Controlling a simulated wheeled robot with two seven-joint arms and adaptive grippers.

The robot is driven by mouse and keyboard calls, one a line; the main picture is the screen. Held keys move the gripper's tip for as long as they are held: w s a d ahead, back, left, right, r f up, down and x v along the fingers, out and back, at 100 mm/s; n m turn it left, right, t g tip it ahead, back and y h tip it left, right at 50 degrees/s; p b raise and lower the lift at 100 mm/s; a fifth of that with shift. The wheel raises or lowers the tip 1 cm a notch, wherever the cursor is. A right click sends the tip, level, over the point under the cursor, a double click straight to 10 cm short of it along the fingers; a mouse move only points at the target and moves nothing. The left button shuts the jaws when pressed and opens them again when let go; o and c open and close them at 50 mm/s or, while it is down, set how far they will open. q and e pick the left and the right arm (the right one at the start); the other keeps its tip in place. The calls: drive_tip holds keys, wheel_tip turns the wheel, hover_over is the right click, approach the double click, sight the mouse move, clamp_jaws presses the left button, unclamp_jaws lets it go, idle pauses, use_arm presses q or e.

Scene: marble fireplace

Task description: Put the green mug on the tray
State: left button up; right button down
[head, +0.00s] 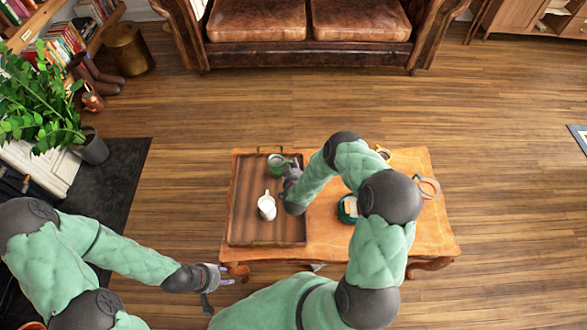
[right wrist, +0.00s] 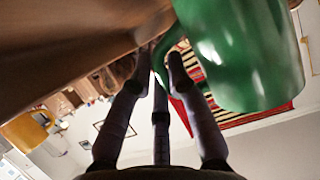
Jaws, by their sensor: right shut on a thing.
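The green mug (head: 276,164) is at the far end of the dark wooden tray (head: 240,215), over its surface. I cannot tell whether its base touches the tray. My right gripper (head: 293,168) reaches it from the right. In the right wrist view the green mug (right wrist: 240,50) fills the upper right, and my right gripper (right wrist: 160,65) is shut on its handle. My left gripper (head: 220,292) is empty with its fingers apart, low beside the table's front left corner.
A white pitcher (head: 267,207) stands on the tray, nearer than the mug. The orange wooden table (head: 325,235) also holds a dark green bowl-like thing (head: 346,211), partly hidden by my right arm, and a ring-shaped item (head: 430,187). A leather sofa (head: 300,40) stands beyond.

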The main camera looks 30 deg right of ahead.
drive_tip(key=shift+f, duration=0.25)
